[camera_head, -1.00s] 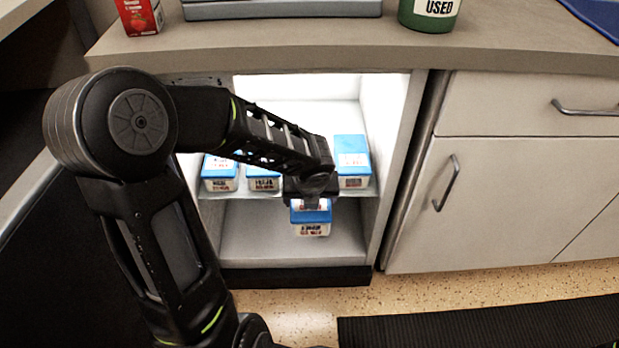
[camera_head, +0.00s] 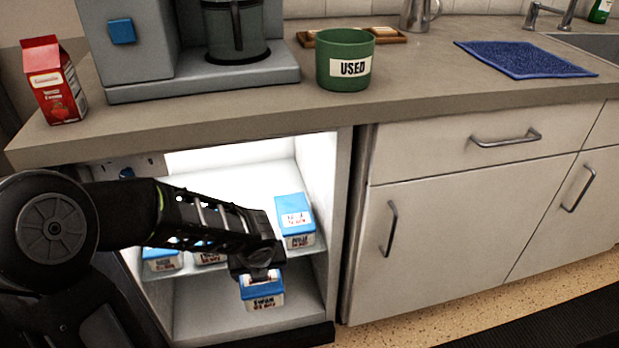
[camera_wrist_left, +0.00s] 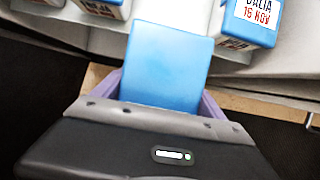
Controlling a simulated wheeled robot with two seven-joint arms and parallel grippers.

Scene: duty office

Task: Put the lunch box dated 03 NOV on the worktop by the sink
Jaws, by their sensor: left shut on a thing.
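My left gripper (camera_head: 258,273) is shut on a white lunch box with a blue lid (camera_head: 263,292). It holds the box just in front of the open, lit fridge, below shelf level. The date on its front label is too small to read surely. In the left wrist view the blue lid (camera_wrist_left: 168,62) sits between the purple finger pads. The worktop (camera_head: 425,82) runs above the cupboards, and the sink (camera_head: 598,44) is at its far right. My right gripper is not in view.
Other blue-lidded boxes stand on the fridge shelf; one box (camera_wrist_left: 252,20) reads DALIA 15 NOV. On the worktop are a red carton (camera_head: 54,82), a coffee machine (camera_head: 200,75), a green USED pot (camera_head: 344,62) and a blue mat (camera_head: 522,60). Bare worktop lies around the mat.

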